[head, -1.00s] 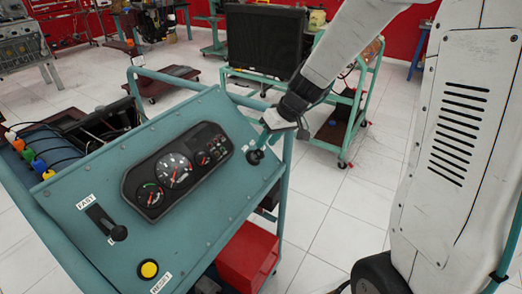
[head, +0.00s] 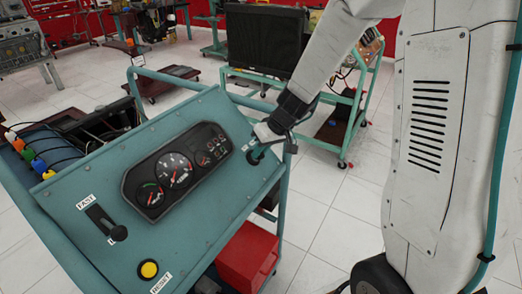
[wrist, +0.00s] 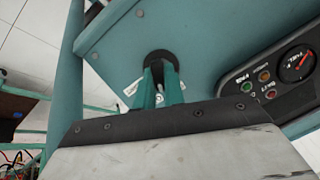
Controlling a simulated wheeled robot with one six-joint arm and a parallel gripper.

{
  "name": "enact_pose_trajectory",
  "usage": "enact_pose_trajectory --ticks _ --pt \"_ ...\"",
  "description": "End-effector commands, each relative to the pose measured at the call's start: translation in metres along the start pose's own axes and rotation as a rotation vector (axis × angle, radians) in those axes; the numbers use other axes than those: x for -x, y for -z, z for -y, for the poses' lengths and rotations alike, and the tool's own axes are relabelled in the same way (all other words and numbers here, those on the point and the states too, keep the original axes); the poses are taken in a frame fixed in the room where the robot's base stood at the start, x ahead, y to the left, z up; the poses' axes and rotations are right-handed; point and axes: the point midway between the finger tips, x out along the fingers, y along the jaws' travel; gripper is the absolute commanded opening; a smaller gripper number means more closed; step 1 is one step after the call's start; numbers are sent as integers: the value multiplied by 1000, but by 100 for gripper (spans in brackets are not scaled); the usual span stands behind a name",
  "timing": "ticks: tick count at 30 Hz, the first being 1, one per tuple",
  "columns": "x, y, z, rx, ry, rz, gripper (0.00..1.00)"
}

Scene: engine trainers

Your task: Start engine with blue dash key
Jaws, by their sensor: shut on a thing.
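The teal dash panel (head: 190,235) slopes up on its trolley frame and carries a black gauge cluster (head: 175,170). The black round ignition switch (head: 253,157) is at the panel's upper right; in the wrist view the switch (wrist: 161,58) sits just past my fingertips. My gripper (head: 259,151) is at the switch, and in the wrist view its two teal fingers (wrist: 160,76) reach onto it. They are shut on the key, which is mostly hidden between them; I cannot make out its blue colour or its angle.
A FAST lever (head: 106,222) and a yellow RESET button (head: 149,269) are on the panel's left and lower parts. A red box (head: 247,258) is below the panel. Another teal trolley (head: 350,125) stands behind; white floor is open between.

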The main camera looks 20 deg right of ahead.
Motion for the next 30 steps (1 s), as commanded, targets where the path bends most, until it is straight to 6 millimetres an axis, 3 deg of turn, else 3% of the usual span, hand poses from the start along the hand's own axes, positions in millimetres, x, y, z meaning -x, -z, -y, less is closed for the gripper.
enact_pose_trajectory --ticks 11,30 --pt "0 0 -1 -113 34 0 0" --pt "0 -2 -6 -656 194 -1 0"
